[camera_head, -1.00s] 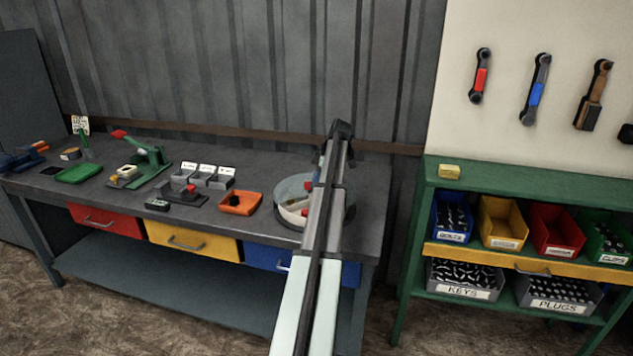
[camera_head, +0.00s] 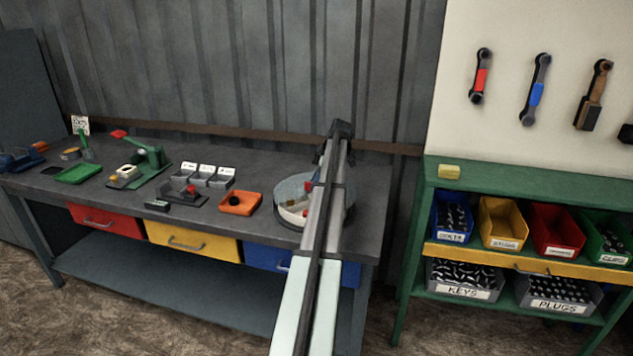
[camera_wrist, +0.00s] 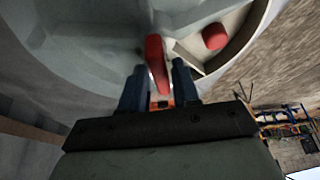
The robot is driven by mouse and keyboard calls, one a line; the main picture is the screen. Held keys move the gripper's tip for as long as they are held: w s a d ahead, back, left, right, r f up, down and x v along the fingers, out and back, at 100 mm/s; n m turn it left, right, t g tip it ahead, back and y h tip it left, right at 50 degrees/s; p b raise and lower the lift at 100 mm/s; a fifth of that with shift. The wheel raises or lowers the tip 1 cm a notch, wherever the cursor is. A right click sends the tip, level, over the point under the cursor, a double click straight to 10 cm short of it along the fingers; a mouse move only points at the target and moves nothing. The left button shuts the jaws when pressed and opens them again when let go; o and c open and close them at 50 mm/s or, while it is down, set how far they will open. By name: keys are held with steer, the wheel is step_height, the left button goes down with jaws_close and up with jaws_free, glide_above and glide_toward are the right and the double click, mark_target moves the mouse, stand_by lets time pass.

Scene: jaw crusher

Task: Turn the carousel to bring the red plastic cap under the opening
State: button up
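The carousel is a round, pale drum on the bench; its near side (camera_head: 292,214) shows beside my arm, which hides its right part. In the wrist view its grey-white top (camera_wrist: 75,45) fills the upper left. A red upright piece (camera_wrist: 155,60) on the top stands between the fingers of my gripper (camera_wrist: 158,78). The fingers are apart, with a small gap seeming to show beside the red piece. A rounded red object, perhaps the red plastic cap (camera_wrist: 214,36), lies in an open wedge right of the fingers. In the head view my fingertips are hidden.
An orange tray (camera_head: 240,204) with a dark round thing stands left of the carousel on the bench (camera_head: 130,208). Small grey bins (camera_head: 220,180) and a green lever press (camera_head: 148,160) are farther left. A green shelf (camera_head: 520,180) with bins stands right.

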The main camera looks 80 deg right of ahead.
steer(key=shift+o, duration=0.9)
steer(key=shift+r, duration=0.15)
steer(key=v, duration=1.3)
steer(key=shift+s+r, duration=0.2)
steer(key=shift+r, duration=0.1)
